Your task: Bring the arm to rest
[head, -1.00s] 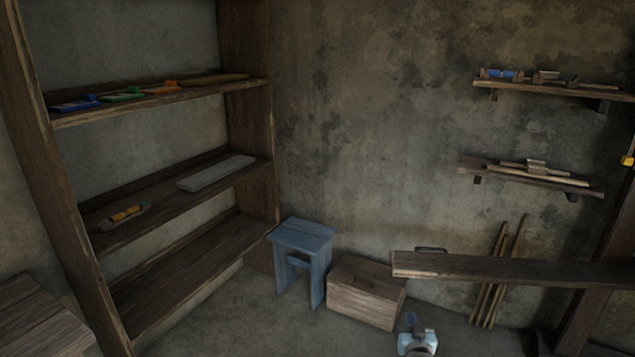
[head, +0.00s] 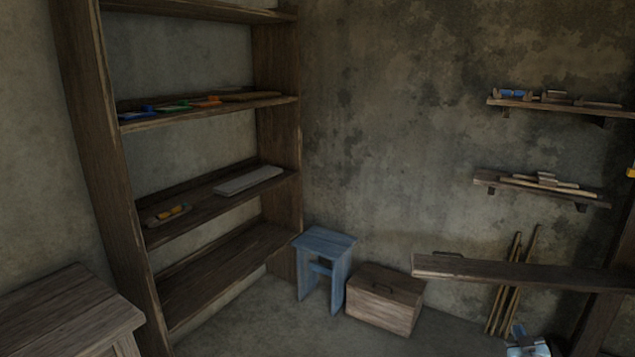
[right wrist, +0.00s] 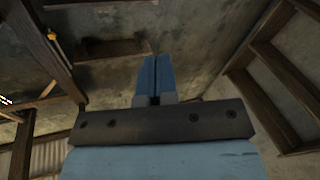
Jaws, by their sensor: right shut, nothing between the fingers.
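My right gripper shows at the bottom right of the head view (head: 522,341), partly cut off by the lower edge. In the right wrist view its two blue fingers (right wrist: 150,76) lie together, shut with nothing between them. They point away into the room and touch nothing that I can see. My left gripper is in neither view.
A wooden shelf unit (head: 112,190) stands at the left, with a wooden table (head: 65,305) before it. A blue stool (head: 325,243) and a wooden box (head: 385,298) stand by the wall. A long wooden beam (head: 530,273) crosses at the right, near my right gripper.

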